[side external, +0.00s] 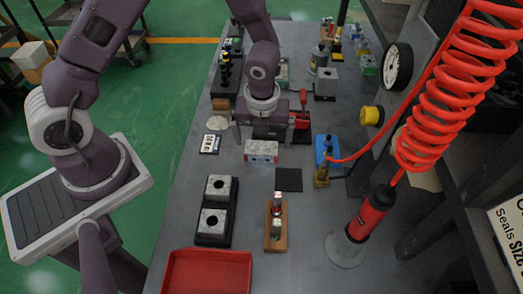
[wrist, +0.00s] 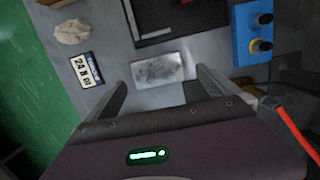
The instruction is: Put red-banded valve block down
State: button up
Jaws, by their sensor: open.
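The red-banded valve block (side external: 261,152) is a pale grey metal block with red along its front face. It appears to rest on the grey table, just in front of and below my gripper (side external: 262,138). In the wrist view the block (wrist: 158,71) shows its mottled top, just beyond the fingertips of my gripper (wrist: 160,88). The fingers are spread wide, one to each side, with a gap between them and the block. My gripper is open and holds nothing. The block's underside is hidden.
A flat black square (side external: 288,180) lies right of the block. A black holder (side external: 215,225) with two grey blocks, a wooden stand (side external: 276,235) and a red tray (side external: 208,272) are nearer the camera.

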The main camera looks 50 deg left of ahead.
aim_at(261, 147)
jog(key=f, duration=0.2)
jog(key=a+f, duration=0.1)
jog(key=shift+w+f, duration=0.15)
jog(key=shift+f, duration=0.25)
jog(key=c, duration=2)
notch_tip(261, 147, up, 10)
jog(key=w+a+r+n+g, duration=0.1)
jog(key=w+a+n, duration=0.3)
jog(key=n, duration=0.5)
jog(key=w+a+n+g, duration=0.25)
jog(key=w+n, duration=0.25)
jog(key=n, duration=0.4)
jog(key=shift+t, duration=0.45)
notch_tip(261, 147, down, 10)
jog(key=shift+w+a+r, duration=0.1)
jog(key=shift+a+r, duration=0.05)
jog(key=shift+r, duration=0.1)
